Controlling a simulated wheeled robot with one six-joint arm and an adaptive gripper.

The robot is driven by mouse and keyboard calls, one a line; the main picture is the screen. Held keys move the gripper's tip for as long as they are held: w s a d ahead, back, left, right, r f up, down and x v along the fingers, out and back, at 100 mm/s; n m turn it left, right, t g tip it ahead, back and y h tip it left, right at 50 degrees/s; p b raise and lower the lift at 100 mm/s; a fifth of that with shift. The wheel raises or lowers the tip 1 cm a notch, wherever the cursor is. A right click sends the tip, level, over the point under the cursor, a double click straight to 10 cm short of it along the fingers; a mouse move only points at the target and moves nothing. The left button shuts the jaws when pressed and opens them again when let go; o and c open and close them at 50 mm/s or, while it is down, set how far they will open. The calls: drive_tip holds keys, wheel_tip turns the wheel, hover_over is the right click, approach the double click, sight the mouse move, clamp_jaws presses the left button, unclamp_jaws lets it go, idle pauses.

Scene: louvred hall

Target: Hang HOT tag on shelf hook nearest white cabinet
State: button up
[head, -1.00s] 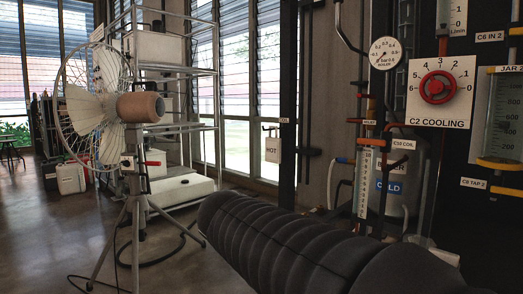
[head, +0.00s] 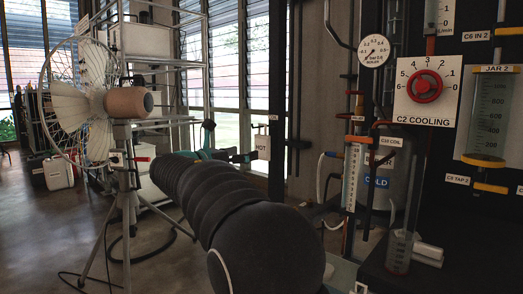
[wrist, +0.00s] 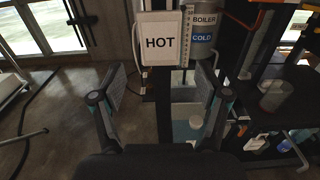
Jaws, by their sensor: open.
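The HOT tag (head: 262,147) is a white square plate with black letters, hanging upright beside a dark post in the head view. It shows large and face-on in the wrist view (wrist: 160,43), ahead of my gripper. My gripper (wrist: 162,85) is open and empty, its two fingers spread below the tag in that picture; the tag is not between them. In the head view my gripper (head: 228,152) is just left of the tag. A pale metal shelf rack (head: 165,64) stands behind the fan. I cannot make out its hooks or surely identify the white cabinet.
A large fan (head: 95,95) on a tripod stands at left, before the rack. A COLD label (head: 377,181) and a boiler label (wrist: 204,18) are right of the tag. A dark panel with gauge (head: 374,50) and red knob (head: 425,86) fills the right. Open floor lies at lower left.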

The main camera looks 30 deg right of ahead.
sight(261, 149)
drive_tip(key=p+x, duration=0.1)
drive_tip(key=x, duration=0.5)
drive_tip(key=shift+d+r, duration=0.1)
drive_tip(key=shift+p+x, duration=0.5)
drive_tip(key=shift+x, duration=0.55)
clamp_jaws()
